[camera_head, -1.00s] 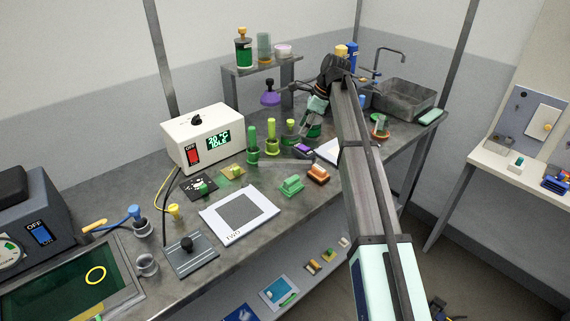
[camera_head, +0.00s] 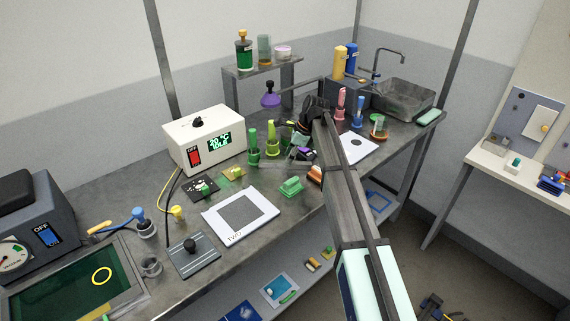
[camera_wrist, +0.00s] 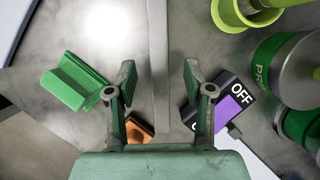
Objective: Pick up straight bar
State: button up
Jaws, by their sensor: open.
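A straight grey metal bar (camera_wrist: 158,45) runs up and down the middle of the wrist view, from the top edge down between my fingers. My gripper (camera_wrist: 159,75) is open, with one finger on each side of the bar and a gap showing on both sides. In the head view my gripper (camera_head: 298,138) is low over the bench, behind the green block (camera_head: 291,186).
The ridged green block (camera_wrist: 73,80) lies left of my fingers. An orange block (camera_wrist: 138,130) is partly hidden behind my gripper. A black and purple device marked OFF (camera_wrist: 232,100) is close beside the right finger. Green containers (camera_wrist: 285,75) stand further right.

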jog(key=shift+p+x, duration=0.3)
jog(key=shift+x, duration=1.25)
jog(key=shift+s, duration=0.1)
grip_shut()
jog(key=shift+r, duration=0.15)
